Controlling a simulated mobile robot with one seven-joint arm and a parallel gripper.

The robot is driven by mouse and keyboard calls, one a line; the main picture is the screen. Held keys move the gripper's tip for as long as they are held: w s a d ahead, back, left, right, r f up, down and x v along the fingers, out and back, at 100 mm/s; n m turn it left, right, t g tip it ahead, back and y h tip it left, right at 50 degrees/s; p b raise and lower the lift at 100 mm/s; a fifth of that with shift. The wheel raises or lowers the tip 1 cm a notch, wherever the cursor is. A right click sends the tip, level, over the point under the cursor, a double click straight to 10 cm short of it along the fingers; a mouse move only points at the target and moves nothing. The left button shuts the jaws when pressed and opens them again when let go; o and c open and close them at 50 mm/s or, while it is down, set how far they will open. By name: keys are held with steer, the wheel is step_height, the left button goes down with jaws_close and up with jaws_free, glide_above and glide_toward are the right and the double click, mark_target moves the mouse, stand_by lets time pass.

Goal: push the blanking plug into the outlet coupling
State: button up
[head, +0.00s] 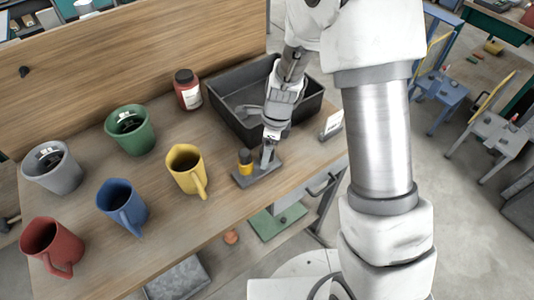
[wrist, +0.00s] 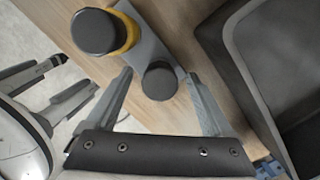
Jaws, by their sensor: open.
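A grey base plate (head: 268,172) lies on the bench near its front edge and also shows in the wrist view (wrist: 147,42). A yellow fitting with a dark round top (head: 245,162) stands at its left end; in the wrist view its dark top (wrist: 95,32) sits over a yellow ring. A smaller dark round post (wrist: 160,80) stands at the other end. I cannot tell for sure which is the blanking plug and which the outlet coupling. My gripper (head: 268,153) is open, its fingers (wrist: 158,78) on either side of the smaller post, with gaps visible.
A black open tray (head: 237,81) stands just behind my gripper. A yellow mug (head: 184,168) is to the left, with green, blue, grey and red mugs further left.

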steer(key=shift+f, duration=0.2)
jaws_close()
stand_by(0.3)
steer(key=shift+r, duration=0.15)
